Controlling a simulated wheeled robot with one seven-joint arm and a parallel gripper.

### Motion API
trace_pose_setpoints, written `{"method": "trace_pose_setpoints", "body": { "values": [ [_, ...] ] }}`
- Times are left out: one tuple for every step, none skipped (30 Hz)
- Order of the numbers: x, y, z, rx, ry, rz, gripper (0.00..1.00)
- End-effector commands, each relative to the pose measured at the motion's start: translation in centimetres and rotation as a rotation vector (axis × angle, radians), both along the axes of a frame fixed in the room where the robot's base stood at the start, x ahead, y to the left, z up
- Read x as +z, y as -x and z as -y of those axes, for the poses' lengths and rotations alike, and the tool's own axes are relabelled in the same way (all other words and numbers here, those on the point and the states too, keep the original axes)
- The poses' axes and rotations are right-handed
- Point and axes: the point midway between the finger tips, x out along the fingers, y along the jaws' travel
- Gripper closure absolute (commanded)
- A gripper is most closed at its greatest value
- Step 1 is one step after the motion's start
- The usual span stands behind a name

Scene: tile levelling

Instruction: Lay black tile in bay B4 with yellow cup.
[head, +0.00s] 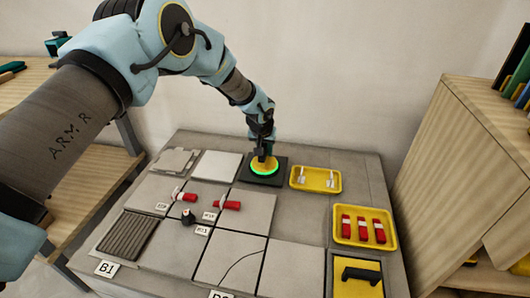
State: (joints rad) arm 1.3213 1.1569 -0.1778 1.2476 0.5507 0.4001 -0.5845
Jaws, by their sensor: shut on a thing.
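The yellow cup (264,165) is a round yellow disc with a glowing green ring, at the back of the grey worktable. It sits on the black tile (279,179), a dark square in the back row, right of a pale tile. My gripper (262,152) points down from above and is shut on the cup's top. The cup covers the middle of the tile. I cannot tell whether the tile lies flush or slightly raised. The B4 label is not readable from here.
Pale tiles (216,165), a ribbed grey tile (128,235) and a cracked tile (231,259) lie on the table. Red-and-white clips (227,205) and a small black knob (188,216) stand mid-table. Yellow trays (316,188) with white pieces and red pieces (362,243) line the right.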

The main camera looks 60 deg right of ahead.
Motion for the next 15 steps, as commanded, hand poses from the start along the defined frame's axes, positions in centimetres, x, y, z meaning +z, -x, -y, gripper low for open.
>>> {"method": "trace_pose_setpoints", "body": {
  "values": [
    [0.6,0.0,0.1,0.0,0.004,0.0,1.0],
    [0.8,0.0,0.2,0.0,0.004,0.0,1.0],
    [1.0,0.0,0.2,0.001,0.004,0.0,1.0],
    [1.1,0.0,0.2,0.001,0.005,0.0,1.0],
    [1.3,0.0,0.2,0.001,0.005,0.0,1.0],
    [1.4,0.0,0.2,0.001,0.005,0.0,1.0],
    [1.6,0.0,0.2,0.001,0.005,0.0,1.0],
    [1.7,0.0,0.2,0.001,0.004,0.0,1.0],
    [1.9,0.0,0.2,0.001,0.004,0.0,1.0],
    [2.0,0.0,0.2,0.001,0.004,0.0,1.0],
    [2.2,0.0,0.2,0.001,0.004,0.0,1.0],
    [2.3,0.0,0.1,0.001,0.004,0.0,1.0],
    [2.5,0.0,0.1,0.001,0.004,0.0,1.0],
    [2.6,0.0,0.1,0.001,0.004,0.0,1.0],
    [2.8,0.0,0.1,0.0,0.004,0.001,1.0]
  ]
}}
